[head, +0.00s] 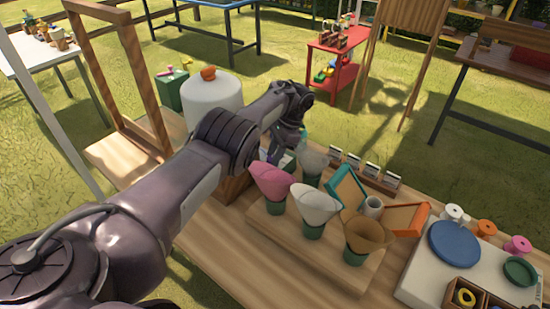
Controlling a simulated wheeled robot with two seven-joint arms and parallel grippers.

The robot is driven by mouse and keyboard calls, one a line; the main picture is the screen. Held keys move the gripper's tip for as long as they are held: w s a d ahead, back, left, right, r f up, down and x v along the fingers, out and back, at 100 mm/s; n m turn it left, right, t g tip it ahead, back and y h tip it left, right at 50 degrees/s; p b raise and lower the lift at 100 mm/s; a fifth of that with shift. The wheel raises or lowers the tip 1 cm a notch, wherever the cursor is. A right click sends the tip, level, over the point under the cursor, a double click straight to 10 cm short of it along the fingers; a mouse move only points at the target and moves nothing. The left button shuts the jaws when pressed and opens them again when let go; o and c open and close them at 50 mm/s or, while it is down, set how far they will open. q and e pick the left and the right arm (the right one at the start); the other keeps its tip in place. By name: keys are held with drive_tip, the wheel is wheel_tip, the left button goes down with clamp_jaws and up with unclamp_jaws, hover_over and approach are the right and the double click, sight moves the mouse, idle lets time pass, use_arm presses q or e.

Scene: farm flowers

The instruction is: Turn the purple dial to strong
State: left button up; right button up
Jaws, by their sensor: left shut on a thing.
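My left arm reaches in from the lower left across the wooden table. My left gripper (283,154) points down behind the pink paper cone (271,182), at the table's far side. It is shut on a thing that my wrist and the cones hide. I cannot make out the purple dial or its strong mark; a small teal and pale patch shows beside the wrist. A white rounded tank (212,95) with an orange knob (208,73) stands left of the gripper, partly behind my arm. My right gripper is out of view.
A wooden stand (271,236) holds several paper cones close in front of the gripper. A tall wooden frame (147,90) stands at the left.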

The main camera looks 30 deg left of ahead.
use_arm(q)
drive_tip(key=shift+r+n, duration=0.1)
drive_tip(key=shift+n, duration=0.3)
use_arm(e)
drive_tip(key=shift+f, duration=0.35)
use_arm(q)
drive_tip(key=o, duration=1)
